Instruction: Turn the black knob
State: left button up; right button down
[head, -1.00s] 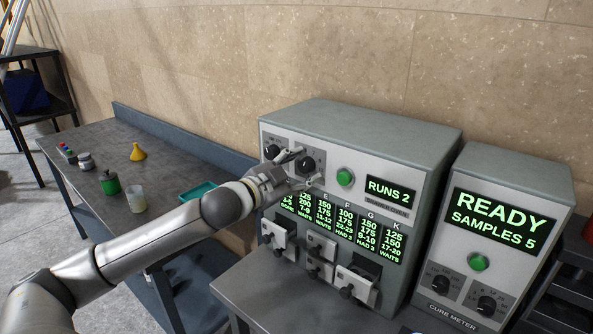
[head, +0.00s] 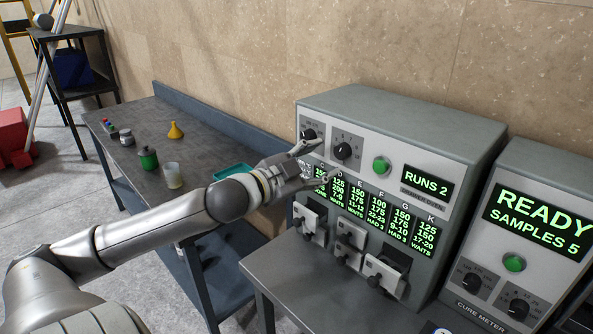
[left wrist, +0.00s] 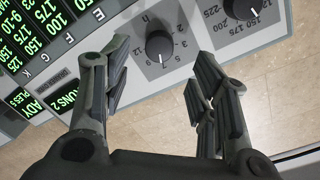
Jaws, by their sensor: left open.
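The left one (head: 308,134) has a temperature dial and shows at the wrist view's top right (left wrist: 241,8). My left gripper (head: 323,162) is open and empty, just in front of the panel. In the wrist view its fingers (left wrist: 158,78) stand on either side of the right knob, which looks beyond the tips, untouched. My right gripper is not in view.
A green button (head: 381,166) and a RUNS 2 display (head: 427,185) are right of the knobs. Open drawers (head: 388,274) jut out below. The cure meter (head: 520,245) stands at right. A side table (head: 150,112) holds small containers.

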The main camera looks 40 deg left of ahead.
pick_arm(q)
jog(key=shift+s+a+r, duration=0.1)
jog(key=shift+s+a, duration=0.05)
jog(key=shift+s, duration=1.35)
jog(key=shift+s+a+r, duration=0.1)
jog(key=shift+s, duration=1.35)
jog(key=shift+c, duration=0.4)
